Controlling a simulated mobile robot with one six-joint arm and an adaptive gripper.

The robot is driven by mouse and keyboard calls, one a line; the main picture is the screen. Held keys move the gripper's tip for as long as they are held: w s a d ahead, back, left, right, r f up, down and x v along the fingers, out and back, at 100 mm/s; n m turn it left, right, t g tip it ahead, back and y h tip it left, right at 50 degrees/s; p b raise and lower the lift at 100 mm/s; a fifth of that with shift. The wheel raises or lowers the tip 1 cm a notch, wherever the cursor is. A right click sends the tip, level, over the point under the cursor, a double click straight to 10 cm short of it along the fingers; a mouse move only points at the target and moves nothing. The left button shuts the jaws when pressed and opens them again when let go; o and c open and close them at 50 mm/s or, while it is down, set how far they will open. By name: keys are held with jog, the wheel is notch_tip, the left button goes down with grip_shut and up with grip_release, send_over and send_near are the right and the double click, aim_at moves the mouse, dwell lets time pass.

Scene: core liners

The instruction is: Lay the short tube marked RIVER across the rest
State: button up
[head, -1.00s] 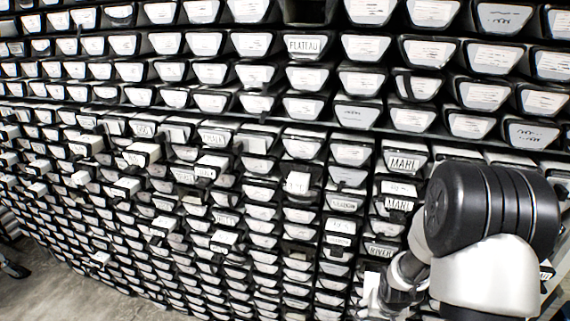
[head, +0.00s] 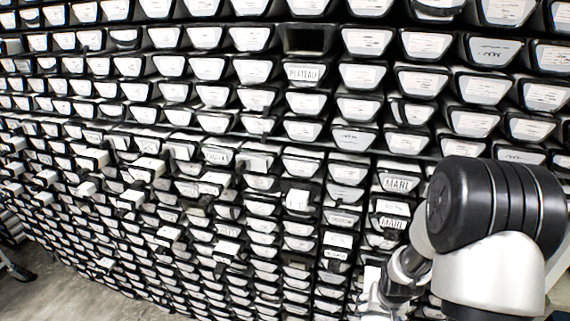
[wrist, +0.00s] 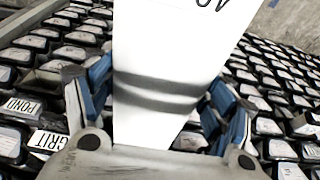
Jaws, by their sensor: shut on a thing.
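My gripper (wrist: 158,105) shows in the wrist view, its blue-padded fingers shut on a white piece (wrist: 175,50). The piece has two grey bands of shadow across it and runs up out of the picture. Only part of its black marking shows, at the top edge, so I cannot read whether it says RIVER. In the head view my arm is at the lower right, and the gripper and the held piece are not clearly visible. I cannot make out the rest in either view.
A tall wall of black trays with white labelled ends fills the head view, with one empty dark slot (head: 306,40) at the top. Labels read PLATEAU (head: 303,73) and MARL (head: 397,183). Several pieces stick out at left. Bare floor (head: 50,295) shows at lower left.

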jog(key=shift+r+p, duration=2.05)
jog(key=shift+r, duration=0.75)
